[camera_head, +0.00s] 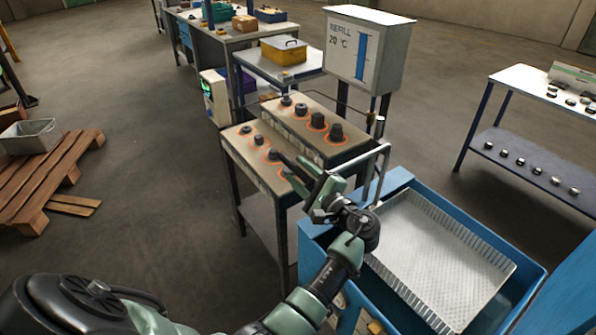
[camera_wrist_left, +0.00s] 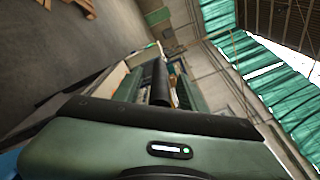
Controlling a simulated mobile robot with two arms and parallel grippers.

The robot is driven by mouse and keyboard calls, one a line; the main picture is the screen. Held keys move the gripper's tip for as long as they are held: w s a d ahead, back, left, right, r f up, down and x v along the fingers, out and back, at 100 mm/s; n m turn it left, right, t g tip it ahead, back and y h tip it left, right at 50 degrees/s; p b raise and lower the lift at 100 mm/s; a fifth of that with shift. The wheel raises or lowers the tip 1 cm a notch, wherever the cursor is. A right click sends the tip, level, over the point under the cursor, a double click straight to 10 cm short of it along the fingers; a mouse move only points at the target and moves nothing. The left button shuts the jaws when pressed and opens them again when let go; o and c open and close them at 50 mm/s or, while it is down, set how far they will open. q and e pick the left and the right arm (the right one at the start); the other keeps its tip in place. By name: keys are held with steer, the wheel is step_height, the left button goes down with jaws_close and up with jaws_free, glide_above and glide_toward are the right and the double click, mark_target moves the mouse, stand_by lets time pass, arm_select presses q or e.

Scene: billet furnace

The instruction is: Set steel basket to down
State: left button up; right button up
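The steel basket (camera_head: 436,258) is a light perforated tray with slatted edges, lying in the blue tank (camera_head: 530,270) at the right of the head view. A grey bar handle (camera_head: 384,160) rises at its far left side. My left gripper (camera_head: 305,178) is beside this handle, its dark fingers pointing left and away over the control panel's near edge. In the left wrist view its green finger parts show around a dark bar (camera_wrist_left: 156,82). I cannot tell whether the fingers hold the handle, as the handle's near end is hidden behind them. My right gripper is not in view.
A shelf (camera_head: 530,150) with small dark parts is at the right. Open floor (camera_head: 130,190) and a wooden pallet (camera_head: 50,175) lie left.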

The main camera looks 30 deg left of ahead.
arm_select(q)
jaws_close()
steer(key=shift+f, duration=0.1)
steer(key=shift+f, duration=0.1)
steer(key=shift+a, duration=0.1)
steer(key=shift+s+f, duration=0.1)
stand_by(0.9)
